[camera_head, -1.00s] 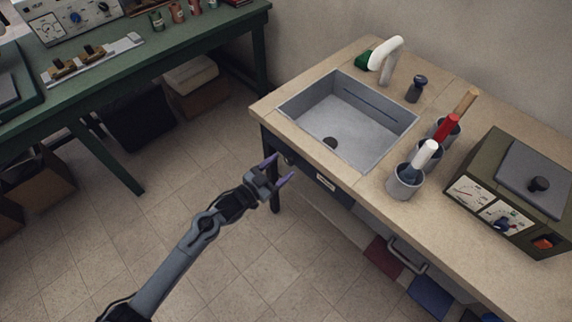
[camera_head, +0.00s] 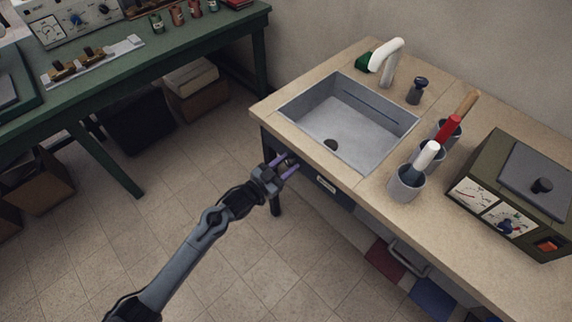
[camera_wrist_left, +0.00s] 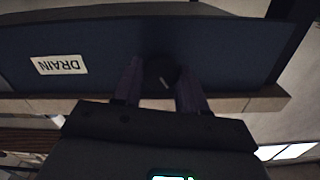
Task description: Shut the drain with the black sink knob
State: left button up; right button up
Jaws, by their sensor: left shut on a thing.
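The black sink knob (camera_wrist_left: 161,72) sits on the dark blue front panel (camera_wrist_left: 215,45) under the counter, with a white DRAIN label (camera_wrist_left: 60,65) beside it. My left gripper (camera_head: 288,163) is at this panel, and in the left wrist view its purple fingers (camera_wrist_left: 161,88) are on either side of the knob, shut on it. The knob has a light pointer mark. My right gripper is not in view.
The beige counter (camera_head: 300,140) juts out above the panel. A green bench (camera_head: 90,95) is at left. The floor between is clear.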

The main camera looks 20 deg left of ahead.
pick_arm(q)
jog(key=shift+r+n+p, duration=0.25)
jog(key=shift+n+p, duration=0.55)
jog(key=shift+p, duration=0.2)
jog(key=shift+n+p, duration=1.2)
jog(key=n+p, duration=0.2)
jog(key=n, duration=0.1)
jog(key=shift+n+p, duration=0.3)
jog(key=shift+p, duration=0.1)
jog(key=n+p, duration=0.3)
jog(key=n, duration=0.2)
jog(key=shift+a+f, duration=0.1)
jog(key=n+p, duration=0.2)
jog(key=n, duration=0.3)
jog(key=shift+f, duration=0.15)
jog(key=shift+n, duration=0.3)
jog(key=o, duration=1)
jog(key=shift+o, duration=0.2)
